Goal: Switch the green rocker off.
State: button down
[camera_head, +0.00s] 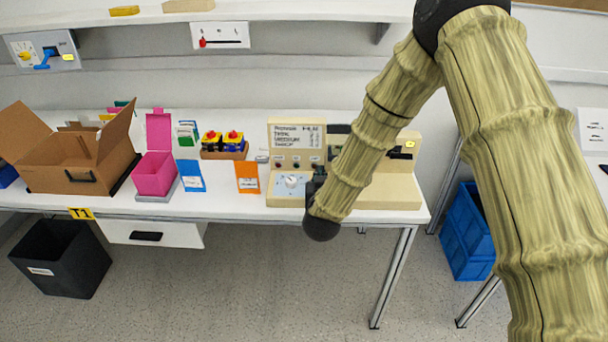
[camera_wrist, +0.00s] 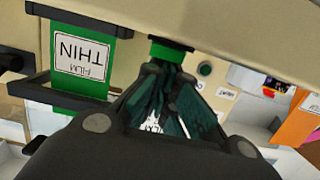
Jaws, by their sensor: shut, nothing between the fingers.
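A small green piece with a dark top (camera_wrist: 172,50), which looks like the green rocker, sits on the beige panel (camera_wrist: 230,35) in the wrist view. My gripper (camera_wrist: 172,76) is shut and empty, with its dark fingertips close in front of this piece. I cannot tell whether they touch, nor which way the rocker is tilted. In the head view the beige console (camera_head: 295,160) stands on the table, with a dial (camera_head: 291,181) on its front. My forearm covers the console's middle, and the rocker is hidden there.
A green holder labelled "THIN FILM" (camera_wrist: 80,65) is beside my fingers in the wrist view. Left of the console stand an orange card (camera_head: 247,178), a pink box (camera_head: 154,173) and an open cardboard box (camera_head: 60,165). A shelf (camera_head: 290,12) runs above the table.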

jog(key=shift+d, duration=0.15)
jog(key=shift+d+r, duration=0.1)
jog(key=shift+r, duration=0.05)
jog(key=r+p, duration=0.1)
jog(key=r, duration=0.1)
jog(key=r+p, duration=0.1)
jog(key=r, duration=0.1)
jog(key=shift+w+p, duration=0.25)
jog(key=shift+p, duration=0.1)
jog(key=shift+s+f+b, duration=0.1)
jog(key=shift+s+b, duration=0.25)
jog(key=shift+s, duration=0.05)
jog(key=r+b+v, duration=0.1)
jog(key=v, duration=0.8)
jog(key=shift+w+r+b, duration=0.2)
jog(key=shift+r+b, duration=0.1)
jog(key=shift+r, duration=0.1)
